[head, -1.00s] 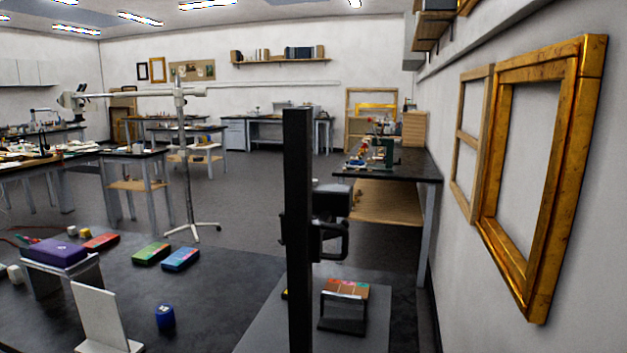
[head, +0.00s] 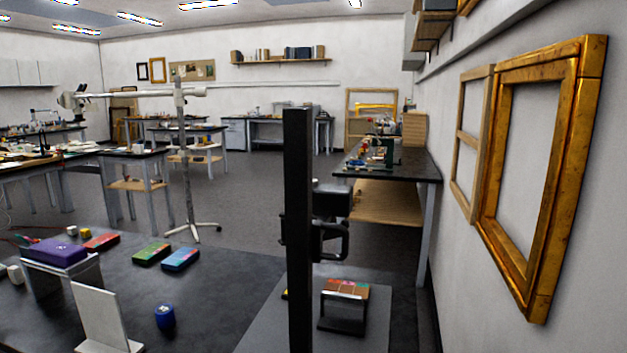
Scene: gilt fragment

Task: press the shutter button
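A black camera (head: 330,203) is mounted on a tall black column (head: 298,230) at the front middle of the head view. No shutter button can be made out on it. Below the camera, a small gilt and coloured fragment (head: 346,289) rests on a black stand (head: 342,318) on a grey base board (head: 265,326). The column hides part of the camera and board. Neither of my grippers is in view.
The dark table (head: 225,285) holds a purple box (head: 55,253) on a metal stand, a white upright plate (head: 98,315), a blue jar (head: 165,317), and green (head: 151,253), blue (head: 181,259) and red (head: 101,241) boxes. Gilt frames (head: 545,180) hang on the right wall.

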